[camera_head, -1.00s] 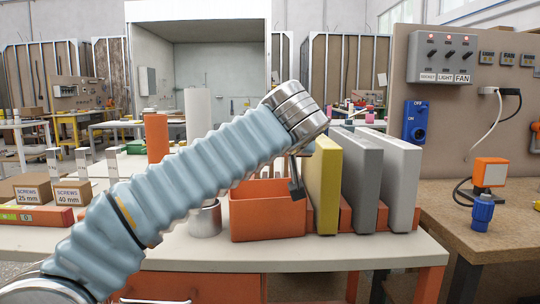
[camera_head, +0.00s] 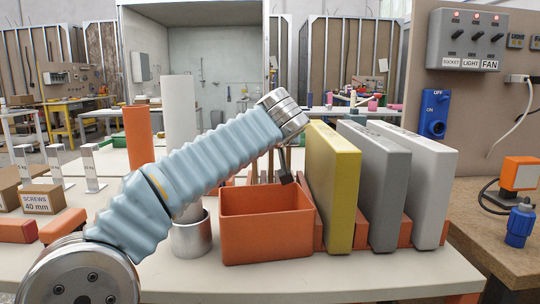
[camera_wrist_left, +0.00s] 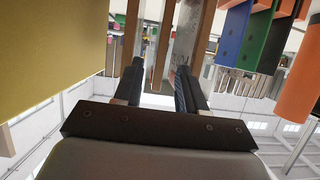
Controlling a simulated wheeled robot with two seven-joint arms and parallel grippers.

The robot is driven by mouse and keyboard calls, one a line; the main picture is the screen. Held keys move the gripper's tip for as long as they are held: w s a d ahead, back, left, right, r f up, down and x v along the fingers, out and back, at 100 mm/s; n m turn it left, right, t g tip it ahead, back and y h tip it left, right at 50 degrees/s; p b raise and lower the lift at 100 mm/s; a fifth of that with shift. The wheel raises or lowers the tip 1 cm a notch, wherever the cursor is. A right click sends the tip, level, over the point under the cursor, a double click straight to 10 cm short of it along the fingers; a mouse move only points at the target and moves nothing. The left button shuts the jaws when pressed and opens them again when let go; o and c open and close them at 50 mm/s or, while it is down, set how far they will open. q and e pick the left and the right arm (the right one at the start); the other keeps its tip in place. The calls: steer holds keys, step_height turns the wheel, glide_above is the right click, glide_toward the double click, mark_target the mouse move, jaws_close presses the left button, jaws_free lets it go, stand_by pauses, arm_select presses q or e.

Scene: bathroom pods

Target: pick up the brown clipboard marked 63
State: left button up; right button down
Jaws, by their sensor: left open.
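Several thin brown upright boards (camera_head: 262,168) show behind the orange bin in the head view, partly hidden by my left arm. I cannot read a 63 on any of them. My left gripper (camera_head: 287,180) points down just behind the bin, left of the yellow binder; its wrist hides part of it. In the left wrist view my left gripper (camera_wrist_left: 157,80) is open. Brown board edges (camera_wrist_left: 164,45) rise between and beside its dark fingers, and I cannot tell whether they touch. My right gripper is not in view.
The orange bin (camera_head: 265,235) stands in front of the boards. A yellow binder (camera_head: 330,190) and two grey ones (camera_head: 372,190) stand close on the right. A metal cup (camera_head: 191,238), a white cylinder (camera_head: 181,115) and an orange cylinder (camera_head: 138,140) are left. The table's front edge is clear.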

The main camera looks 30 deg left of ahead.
mark_target(270, 156)
arm_select(q)
steer(key=p+x, duration=0.1)
steer(key=x, duration=0.4)
steer(key=shift+w+a+f, duration=0.1)
steer(key=shift+a+f, duration=0.05)
steer(key=shift+a, duration=0.05)
steer(key=shift+c, duration=0.3)
jaws_close()
